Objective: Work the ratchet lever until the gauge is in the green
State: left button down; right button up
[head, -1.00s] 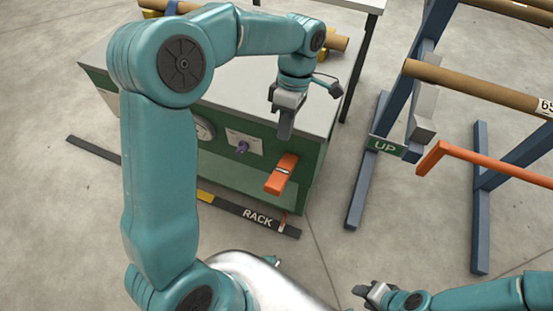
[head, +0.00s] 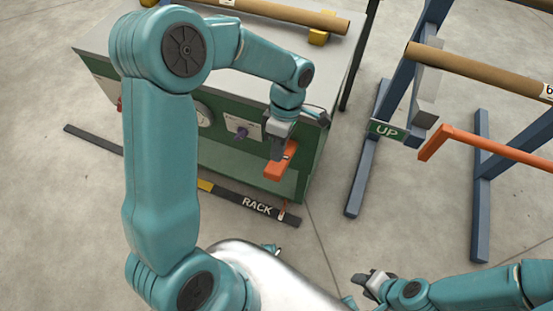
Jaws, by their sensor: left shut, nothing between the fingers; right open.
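An orange lever (head: 278,171) sticks out from the green front of a cabinet. My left gripper (head: 275,156) is shut and empty, with its fingers pointing down at the lever's top. It covers part of the lever, and I cannot tell whether they touch. A round white gauge (head: 204,115) sits on the cabinet front, partly hidden by my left arm. Its needle and any green zone are too small to read. My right gripper (head: 364,284) is open and empty, low in the picture, away from the cabinet.
The cabinet's grey top (head: 250,55) carries a brown roll (head: 290,17) on yellow supports. A blue rack with an UP sign (head: 387,131) and an orange crank (head: 480,143) stands to the right.

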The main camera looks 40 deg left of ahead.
aim_at(275, 169)
pick_arm(q)
jog(key=shift+x, duration=1.6)
